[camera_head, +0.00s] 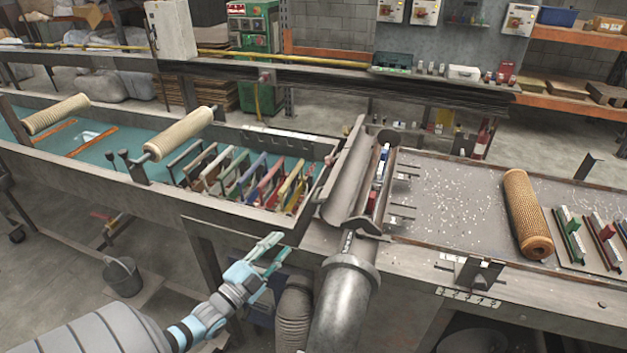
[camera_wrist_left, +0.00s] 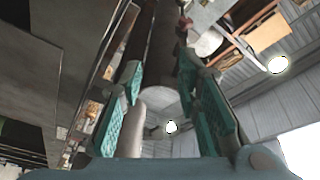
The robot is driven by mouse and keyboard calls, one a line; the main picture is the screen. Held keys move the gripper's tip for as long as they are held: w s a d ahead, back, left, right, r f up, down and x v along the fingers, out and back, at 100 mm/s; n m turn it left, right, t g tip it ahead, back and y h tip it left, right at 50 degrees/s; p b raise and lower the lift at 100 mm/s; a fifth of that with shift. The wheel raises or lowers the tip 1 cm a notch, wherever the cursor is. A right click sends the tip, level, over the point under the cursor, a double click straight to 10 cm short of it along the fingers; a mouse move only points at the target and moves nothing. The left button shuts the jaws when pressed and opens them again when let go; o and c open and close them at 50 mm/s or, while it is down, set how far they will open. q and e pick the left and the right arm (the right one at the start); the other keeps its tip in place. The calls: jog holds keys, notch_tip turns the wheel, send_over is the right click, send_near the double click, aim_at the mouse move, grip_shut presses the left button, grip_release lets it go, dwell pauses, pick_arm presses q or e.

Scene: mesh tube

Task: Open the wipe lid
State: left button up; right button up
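The wiping station's lid (camera_head: 346,178) is a long grey curved half-shell. It stands tilted up along the left side of a grey trough (camera_head: 384,205), whose inside shows from above. My left gripper (camera_head: 279,247) is in front of and to the left of the lid's near end, apart from it, with its teal fingers pointing up and right. In the left wrist view the two fingers (camera_wrist_left: 160,110) are spread with nothing gripped. My right gripper is not in view.
A thick grey pipe (camera_head: 343,305) stands right of my left gripper. Left is a teal-floored tank (camera_head: 130,150) with coloured racks and cream rollers. At right, a tray (camera_head: 450,210) bears a brown mesh tube (camera_head: 526,215).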

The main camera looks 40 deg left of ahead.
pick_arm(q)
jog(key=m+t, duration=0.1)
send_near(314, 196)
jog(key=b+x, duration=0.1)
jog(key=x, duration=0.2)
jog(key=b+x, duration=0.1)
jog(key=x, duration=0.2)
jog(key=b+x, duration=0.1)
jog(key=x, duration=0.3)
jog(key=shift+f, duration=0.35)
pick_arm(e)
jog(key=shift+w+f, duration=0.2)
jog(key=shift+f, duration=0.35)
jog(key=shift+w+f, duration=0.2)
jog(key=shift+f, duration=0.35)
pick_arm(q)
jog(key=shift+c, duration=0.2)
grip_shut()
jog(key=shift+r, duration=0.1)
